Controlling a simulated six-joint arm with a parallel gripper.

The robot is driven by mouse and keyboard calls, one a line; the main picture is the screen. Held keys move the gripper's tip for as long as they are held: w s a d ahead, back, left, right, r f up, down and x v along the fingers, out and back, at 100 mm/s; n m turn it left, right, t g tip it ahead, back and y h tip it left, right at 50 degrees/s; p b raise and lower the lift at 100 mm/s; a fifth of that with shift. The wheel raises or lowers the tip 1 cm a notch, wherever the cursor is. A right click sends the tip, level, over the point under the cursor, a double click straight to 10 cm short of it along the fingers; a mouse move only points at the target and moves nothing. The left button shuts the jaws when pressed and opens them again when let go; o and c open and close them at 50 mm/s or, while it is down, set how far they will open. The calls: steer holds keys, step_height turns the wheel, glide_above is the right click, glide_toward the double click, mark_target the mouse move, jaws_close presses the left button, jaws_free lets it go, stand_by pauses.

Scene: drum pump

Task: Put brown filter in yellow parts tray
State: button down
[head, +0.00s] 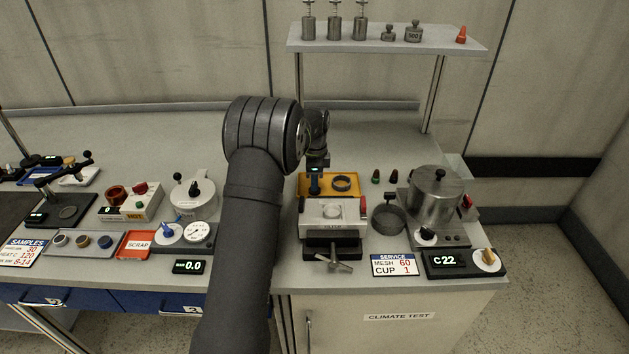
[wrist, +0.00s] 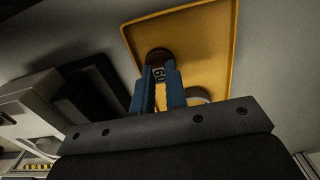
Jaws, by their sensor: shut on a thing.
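The yellow parts tray (head: 305,180) lies behind the grey vise-like block; its corner and rim fill the upper right of the wrist view (wrist: 205,45). My gripper (head: 315,188) is over the left part of the tray, its blue fingers (wrist: 159,88) pointing down. It is shut on a small dark brown piece with a "60" label, the brown filter (wrist: 158,57). In the wrist view the filter lies against the yellow of the tray; I cannot tell whether it touches the tray floor. In the head view the fingers mostly hide it.
A dark ring (head: 342,184) lies in the tray's right part. The grey block with a T-handle (head: 333,220) stands in front. Two small dark plugs (head: 384,177), a mesh cup (head: 388,217) and a steel pot (head: 436,195) stand to the right.

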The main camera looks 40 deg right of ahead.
steer(key=c, duration=1.5)
jaws_free()
steer(key=shift+f, duration=0.1)
steer(key=shift+o, duration=0.2)
step_height(320, 180, up, 12)
steer(key=shift+r, duration=0.2)
steer(key=shift+f, duration=0.1)
step_height(320, 180, down, 12)
steer(key=shift+f, duration=0.1)
steer(key=shift+r, duration=2.05)
